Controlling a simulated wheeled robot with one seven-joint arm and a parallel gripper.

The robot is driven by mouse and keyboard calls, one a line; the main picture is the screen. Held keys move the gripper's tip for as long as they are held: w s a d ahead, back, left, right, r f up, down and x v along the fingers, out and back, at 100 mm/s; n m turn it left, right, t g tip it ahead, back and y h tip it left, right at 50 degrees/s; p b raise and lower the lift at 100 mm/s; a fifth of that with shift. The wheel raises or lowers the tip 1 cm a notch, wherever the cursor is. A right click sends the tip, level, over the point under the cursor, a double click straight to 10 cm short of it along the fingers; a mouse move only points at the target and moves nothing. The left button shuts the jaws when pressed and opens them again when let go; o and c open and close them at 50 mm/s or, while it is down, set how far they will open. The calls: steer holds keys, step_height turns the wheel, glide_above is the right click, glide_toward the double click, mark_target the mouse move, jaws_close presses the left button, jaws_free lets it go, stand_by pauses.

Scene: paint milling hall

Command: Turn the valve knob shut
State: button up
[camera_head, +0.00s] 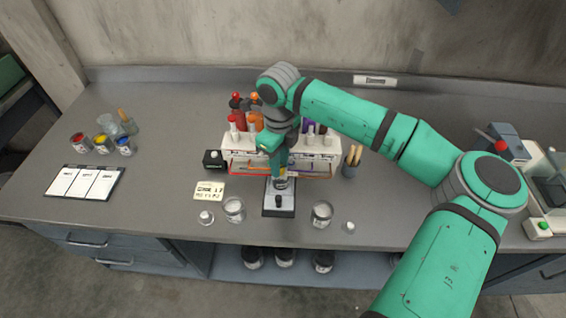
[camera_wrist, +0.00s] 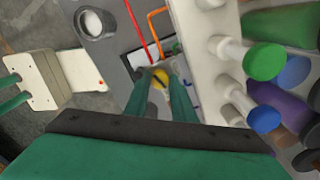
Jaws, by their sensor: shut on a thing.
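A yellow valve knob (camera_wrist: 159,76) with a dark bar across it shows between the fingertips in the wrist view. My gripper (camera_wrist: 160,82) is shut on it, one green finger on each side. In the head view my gripper (camera_head: 281,178) points down in front of the white rack, and the arm mostly hides the knob. The angle to which the knob is turned cannot be told.
The white rack (camera_head: 318,153) holds several colored bottles and has red and orange tubes along its front. A small dark-edged stand (camera_head: 279,209) lies just in front. Glass jars (camera_head: 322,212) (camera_head: 233,209) flank it. A cup with brushes (camera_head: 350,164) stands right.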

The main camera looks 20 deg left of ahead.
steer(key=m, duration=0.3)
steer(key=shift+w+d+r+m, duration=0.1)
steer(key=shift+w+r+m, duration=0.1)
steer(key=shift+w+m, duration=0.2)
steer(key=m, duration=0.2)
steer(key=shift+s+a+m, duration=0.15)
steer(key=shift+a+m, duration=0.05)
steer(key=shift+m, duration=0.1)
steer(key=shift+s+d+f+m, duration=0.1)
steer(key=shift+d+f+m, duration=0.05)
steer(key=shift+m, duration=1.25)
jaws_close()
jaws_free()
steer(key=shift+d, duration=0.15)
steer(key=o, duration=1.1)
steer(key=shift+f, duration=0.1)
steer(key=shift+c, duration=0.2)
steer(key=shift+d, duration=0.1)
